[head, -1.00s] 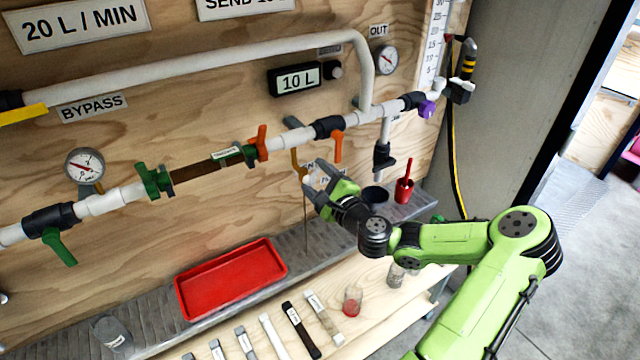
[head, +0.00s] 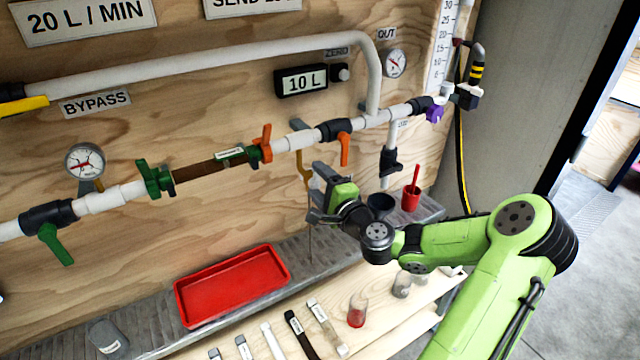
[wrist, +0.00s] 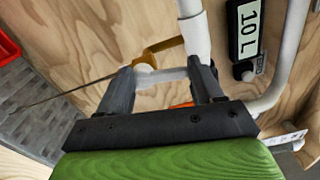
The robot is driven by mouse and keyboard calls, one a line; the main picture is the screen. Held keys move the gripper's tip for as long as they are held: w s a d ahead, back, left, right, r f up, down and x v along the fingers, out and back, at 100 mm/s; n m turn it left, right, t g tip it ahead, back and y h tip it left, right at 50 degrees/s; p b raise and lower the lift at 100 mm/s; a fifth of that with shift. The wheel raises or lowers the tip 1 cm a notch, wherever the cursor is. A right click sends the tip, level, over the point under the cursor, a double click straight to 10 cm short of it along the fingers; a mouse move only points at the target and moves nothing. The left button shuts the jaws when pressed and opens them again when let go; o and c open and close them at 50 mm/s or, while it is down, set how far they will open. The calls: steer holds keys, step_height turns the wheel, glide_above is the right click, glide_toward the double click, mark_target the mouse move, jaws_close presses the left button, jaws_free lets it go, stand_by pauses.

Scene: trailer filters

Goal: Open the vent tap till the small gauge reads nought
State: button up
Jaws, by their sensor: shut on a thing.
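The vent tap is a small brass-yellow fitting (head: 302,166) hanging below the white pipe, left of the orange-handled valve. In the wrist view its yellow body (wrist: 163,46) shows just beyond my fingers, with a pale round end. My gripper (wrist: 165,77) has a finger on each side of a pale bar at the tap and is shut on it. In the head view my gripper (head: 318,192) partly hides the tap. A thin line (head: 310,243) runs down below the tap. Dial gauges stand at left (head: 85,162) and at OUT (head: 395,63); their readings are too small to tell.
A red tray (head: 232,286) lies on the metal ledge below. A red cup (head: 411,198) and a dark cup (head: 380,204) stand right of my gripper. The display (head: 301,80) reads 10 L. Filter strips and small jars lie on the wooden shelf in front.

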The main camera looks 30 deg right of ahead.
steer(key=o, duration=1.1)
steer(key=shift+c, duration=0.2)
steer(key=shift+s, duration=0.1)
steer(key=s+b, duration=0.9)
steer(key=s, duration=0.6)
steer(key=shift+s+a+b, duration=0.3)
steer(key=shift+a+b, duration=0.1)
steer(key=shift+a, duration=0.05)
